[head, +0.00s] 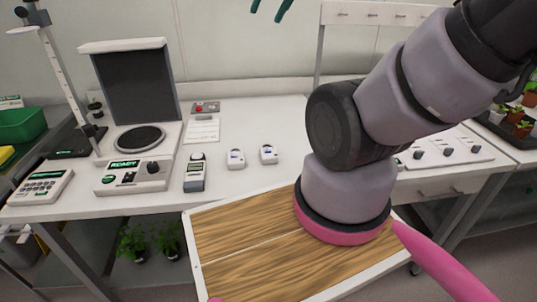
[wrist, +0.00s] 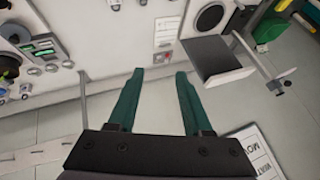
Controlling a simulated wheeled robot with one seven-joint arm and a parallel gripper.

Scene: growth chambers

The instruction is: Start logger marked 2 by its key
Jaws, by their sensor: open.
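Two small white loggers lie side by side on the white bench in the head view, a left logger (head: 236,159) and a right logger (head: 268,154). Each has a small dark display. Their number marks are too small to read, so I cannot tell which is 2. My gripper (head: 270,9) shows only as teal fingertips at the top edge, beyond and above the loggers. In the wrist view my gripper (wrist: 159,74) is open and empty, its two teal fingers apart.
Left of the loggers stand a grey handheld meter (head: 195,173), a device reading READY (head: 133,172) and a keypad unit (head: 41,187). A red-button box (head: 205,107) and a card (head: 202,130) lie behind. A wooden-topped surface (head: 240,240) is in front. My arm covers the bench's right part.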

